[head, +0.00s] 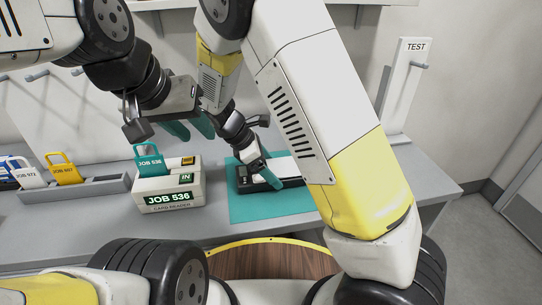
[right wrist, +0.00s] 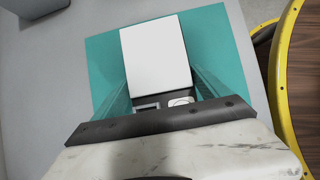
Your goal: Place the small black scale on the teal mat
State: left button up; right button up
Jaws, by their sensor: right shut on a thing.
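The small black scale (head: 243,182) has a white top plate and is over the teal mat (head: 265,207). My right gripper (head: 266,176) is shut on it from above. In the right wrist view the scale (right wrist: 158,55) sits between my two translucent fingers, with the teal mat (right wrist: 208,30) visible around it. The scale looks level; I cannot tell whether its base touches the mat. My left gripper (head: 192,128) is empty, its teal fingers apart, in the air above the card reader. My right arm hides part of the mat's right side.
A card reader (head: 168,190) marked JOB 536 holds a teal card (head: 149,163) left of the mat. A grey rack (head: 95,189) with job cards stands further left. A white TEST stand (head: 405,85) is behind right. A yellow-rimmed round wooden top (head: 270,262) is in front.

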jog(key=shift+f, duration=0.25)
jog(key=shift+f, duration=0.1)
jog(key=o, duration=1.6)
jog(key=shift+o, duration=0.2)
jog(key=v, duration=1.1)
jog(key=shift+a+r, duration=0.1)
jog(key=shift+r, duration=0.1)
jog(key=s+d+r+m+t+y, duration=0.2)
jog(key=s+d+r+m+y, duration=0.2)
jog(key=s+d+r+m, duration=0.3)
jog(key=s+d+r+m+t+y, duration=0.3)
jog(key=s+d+r+m, duration=0.3)
jog(key=d+m, duration=0.6)
jog(key=shift+s+d+r+m+y, duration=0.35)
jog(key=shift+s+d+y, duration=0.25)
jog(key=shift+y, duration=0.2)
